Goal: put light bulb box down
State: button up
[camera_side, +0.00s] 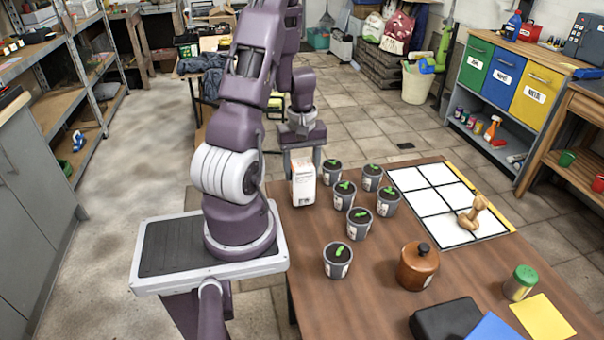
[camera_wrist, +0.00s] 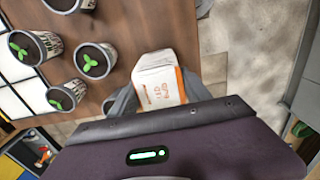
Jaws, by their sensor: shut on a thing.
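The light bulb box (camera_side: 303,188) is a small white carton with dark print, upright near the left edge of the wooden table (camera_side: 380,245). My gripper (camera_side: 302,160) is above it, pointing down, with its fingers shut on the box's sides. In the wrist view the box (camera_wrist: 160,84), white with orange trim, sits between the grey fingers of my gripper (camera_wrist: 157,98). It appears close to the table's edge, with grey floor beyond. I cannot tell whether its bottom touches the table.
Several potted seedlings (camera_side: 338,260) stand just right of the box. A white grid board (camera_side: 440,205) with a wooden figure (camera_side: 472,213) lies farther right. A brown jar (camera_side: 417,266), a green-lidded jar (camera_side: 520,283) and a black case (camera_side: 446,320) are nearer the front. Bare wood shows left of the pots.

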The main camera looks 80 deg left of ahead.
jog(key=shift+f, duration=0.45)
jog(key=shift+f, duration=0.1)
jog(key=o, duration=1.5)
